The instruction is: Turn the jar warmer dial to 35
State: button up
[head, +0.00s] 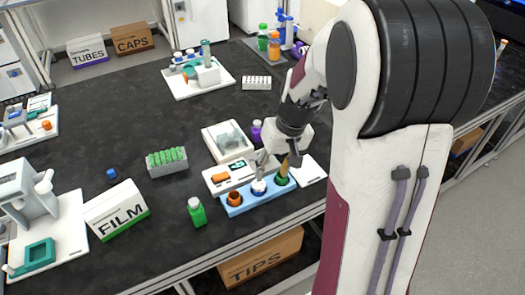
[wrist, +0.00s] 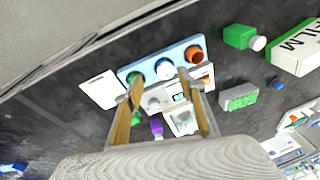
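A low white device (head: 217,188) with a small dark-and-green display and an orange part (head: 216,178) stands behind a light blue block; I take it to be the jar warmer. The blue block (head: 248,205) holds an orange jar (head: 234,199), a white-and-blue jar (head: 258,187) and a green jar (head: 282,179). My gripper (head: 273,168) is above the device's right part and the block. In the wrist view my gripper (wrist: 160,77) has its fingers wide apart with nothing between them. The dial and its number cannot be made out clearly; my gripper partly covers that area.
A white tray (head: 213,139) and a purple bottle (head: 256,140) stand close behind. A green bottle (head: 197,212), a rack of green tubes (head: 167,164) and a FILM box (head: 117,211) are to the left. The dark tabletop is clear between them.

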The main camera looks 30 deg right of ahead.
jog(key=shift+n+t, duration=0.3)
jog(key=shift+n, duration=0.3)
jog(key=w+d+f, duration=0.2)
jog(key=w, duration=0.1)
jog(key=w+d+f, duration=0.1)
jog(key=w, duration=0.1)
jog(key=shift+w+d+f, duration=0.15)
jog(key=shift+d, duration=0.1)
jog(key=shift+w+d+r+n+t+h, duration=0.1)
jog(key=shift+w+d+r+n+t, duration=0.3)
jog(key=shift+w, duration=0.45)
jog(key=shift+w+d+r+n+t+h, duration=0.1)
jog(key=shift+w+d+n+t, duration=0.2)
jog(key=shift+w+n, duration=0.4)
jog(key=shift+w+d+r+n+t+h, duration=0.1)
jog(key=shift+w+d+r+n+t, duration=0.25)
jog(key=shift+w, duration=0.6)
jog(key=shift+f+g, duration=0.2)
jog(key=shift+g, duration=0.05)
jog(key=shift+x, duration=3.85)
jog(key=c, duration=1.1)
